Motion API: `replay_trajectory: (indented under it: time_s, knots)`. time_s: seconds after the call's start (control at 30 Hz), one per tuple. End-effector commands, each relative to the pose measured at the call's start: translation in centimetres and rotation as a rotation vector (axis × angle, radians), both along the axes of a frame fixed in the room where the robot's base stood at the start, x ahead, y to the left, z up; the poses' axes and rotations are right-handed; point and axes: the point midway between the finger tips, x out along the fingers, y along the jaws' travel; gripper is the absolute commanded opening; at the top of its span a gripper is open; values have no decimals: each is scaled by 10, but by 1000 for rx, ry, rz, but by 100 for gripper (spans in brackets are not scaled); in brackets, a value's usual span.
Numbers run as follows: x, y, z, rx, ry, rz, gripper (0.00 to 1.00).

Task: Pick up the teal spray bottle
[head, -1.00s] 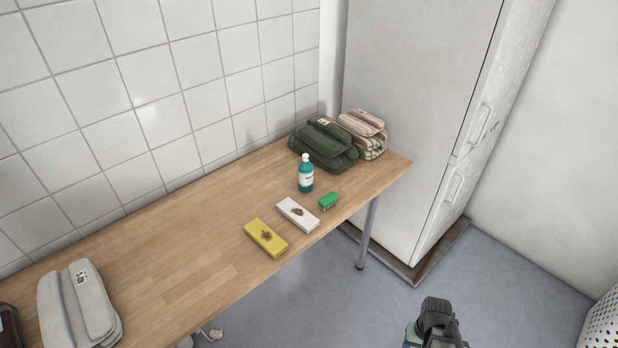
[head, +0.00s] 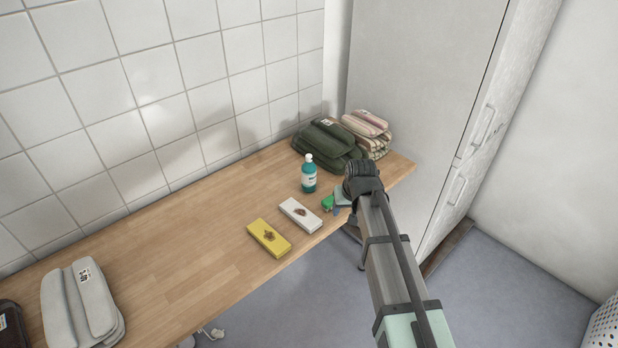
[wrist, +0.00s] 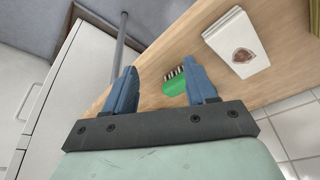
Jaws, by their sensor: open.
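The teal spray bottle (head: 309,176) stands upright on the wooden table, with a white cap and a white label. It is in front of the dark green folded bag in the head view. My gripper (head: 338,203) is to the right of the bottle, near the table's front edge, and apart from it. In the wrist view my gripper (wrist: 163,88) is open, its two blue fingers spread with nothing held. A green brush (wrist: 174,84) shows beyond and between the fingers. The bottle is not visible in the wrist view.
The green brush (head: 327,203), a white box (head: 300,214) and a yellow box (head: 269,237) lie near the table's front edge. A dark green bag (head: 325,146) and striped cloths (head: 367,131) are behind.

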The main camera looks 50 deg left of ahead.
Motion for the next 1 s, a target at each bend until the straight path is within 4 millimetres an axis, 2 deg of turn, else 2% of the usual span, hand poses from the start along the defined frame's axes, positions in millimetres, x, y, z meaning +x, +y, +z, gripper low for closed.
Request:
replay_trajectory:
  time_s: [0.03,0.1,0.27,0.47,0.6,0.67,0.8,1.0]
  knots:
    - [1,24,23,22,-13,22,56]
    - [-1,48,51,47,-28,49,56]
    - [0,91,110,94,-56,101,56]
    - [21,135,176,131,-79,162,56]
    - [30,158,181,112,-64,232,56]
    - [30,162,181,101,-60,274,56]
    - [23,156,178,75,-59,366,56]
    - [23,156,173,64,-71,414,56]
